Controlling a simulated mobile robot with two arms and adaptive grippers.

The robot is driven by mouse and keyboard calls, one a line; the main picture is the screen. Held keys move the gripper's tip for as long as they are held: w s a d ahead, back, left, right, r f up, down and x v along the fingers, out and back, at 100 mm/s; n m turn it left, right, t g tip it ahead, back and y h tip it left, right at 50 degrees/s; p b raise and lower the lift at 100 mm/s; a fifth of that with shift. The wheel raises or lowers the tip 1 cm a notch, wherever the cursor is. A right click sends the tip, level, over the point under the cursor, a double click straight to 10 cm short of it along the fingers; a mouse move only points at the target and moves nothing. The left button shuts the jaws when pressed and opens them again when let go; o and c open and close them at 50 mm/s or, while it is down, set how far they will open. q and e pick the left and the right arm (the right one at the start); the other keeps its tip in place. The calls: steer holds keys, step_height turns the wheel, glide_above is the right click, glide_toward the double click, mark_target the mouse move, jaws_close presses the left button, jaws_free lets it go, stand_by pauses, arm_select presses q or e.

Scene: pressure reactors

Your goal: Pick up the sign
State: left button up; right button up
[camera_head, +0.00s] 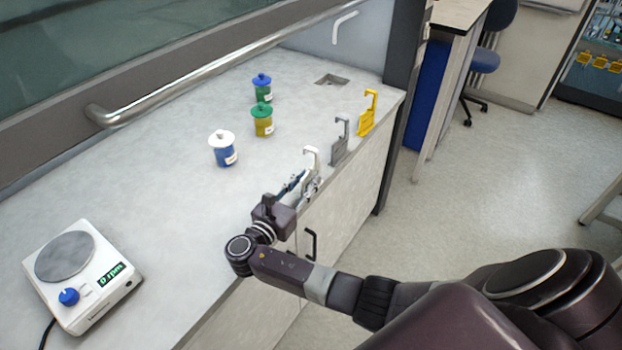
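Three hook-topped signs stand in a row along the front edge of the bench: a white one (311,157), a grey one (340,142) and a yellow one (367,114). My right gripper (303,184) is at the white sign, with its fingers reaching the sign's lower part. The fingers and wrist hide much of that lower part. I cannot tell whether the fingers are closed on it or only beside it. The grey and yellow signs are clear of the gripper. My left gripper is not in view.
A white-lidded blue jar (222,150), a green-lidded yellow jar (263,121) and a blue-lidded green jar (262,88) stand on the bench (165,205). A hotplate (84,277) sits at lower left. A metal rail (200,80) runs along the raised sash.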

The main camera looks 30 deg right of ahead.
steer(key=shift+x, duration=1.25)
jaws_close()
steer(key=shift+r, duration=0.1)
step_height(320, 180, up, 20)
